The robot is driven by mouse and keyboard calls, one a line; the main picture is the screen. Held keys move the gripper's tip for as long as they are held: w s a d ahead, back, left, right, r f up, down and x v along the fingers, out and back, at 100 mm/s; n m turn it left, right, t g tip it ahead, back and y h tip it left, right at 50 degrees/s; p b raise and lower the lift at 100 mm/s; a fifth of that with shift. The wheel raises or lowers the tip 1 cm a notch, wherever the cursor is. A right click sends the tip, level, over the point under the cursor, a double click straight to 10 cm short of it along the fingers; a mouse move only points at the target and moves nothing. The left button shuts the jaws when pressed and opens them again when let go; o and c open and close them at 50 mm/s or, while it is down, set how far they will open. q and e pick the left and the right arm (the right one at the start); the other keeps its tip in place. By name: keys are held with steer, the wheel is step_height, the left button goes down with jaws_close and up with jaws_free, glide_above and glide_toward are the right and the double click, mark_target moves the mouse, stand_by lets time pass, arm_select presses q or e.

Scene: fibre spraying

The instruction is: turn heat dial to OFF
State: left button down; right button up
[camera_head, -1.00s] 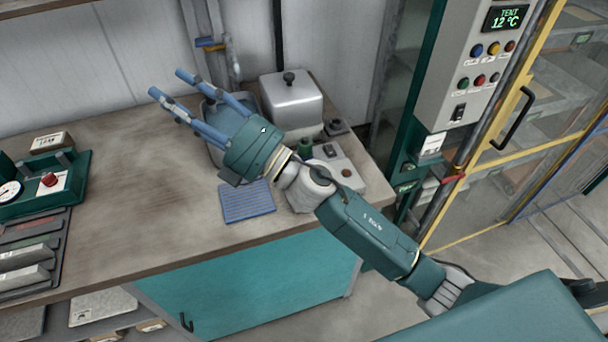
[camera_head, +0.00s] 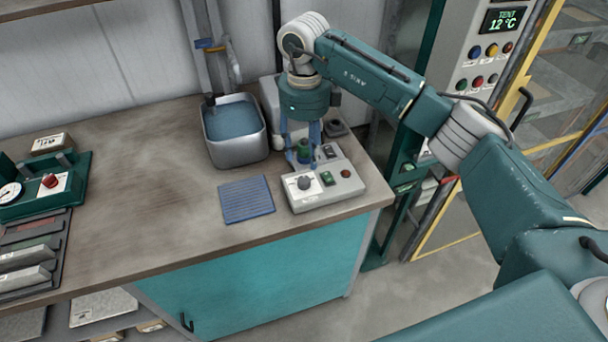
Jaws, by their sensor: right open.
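A light grey control box (camera_head: 322,195) sits at the right front of the bench. It has a dark round dial (camera_head: 304,183) on its left front, which I take to be the heat dial; its marking is too small to read. My right gripper (camera_head: 303,158) points down over the back left of the box, behind the dial, with its blue fingers apart and empty. The fingers stand on either side of a small green object (camera_head: 304,147) in the picture; I cannot tell whether they touch it. My left gripper is not in view.
A green switch (camera_head: 327,178) and a red button (camera_head: 346,173) sit beside the dial. A metal basin of water (camera_head: 235,130) and a blue ribbed mat (camera_head: 246,199) lie to the left. My arm partly hides the metal pot. The bench's middle is clear.

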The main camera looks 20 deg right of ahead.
mark_target(304, 180)
step_height(304, 180, down, 8)
steer(key=p, duration=0.2)
steer(key=shift+a+f+p, duration=0.1)
steer(key=shift+f+p, duration=0.15)
steer(key=shift+p, duration=0.1)
steer(key=shift+f, duration=0.45)
steer(key=shift+c, duration=0.3)
jaws_close()
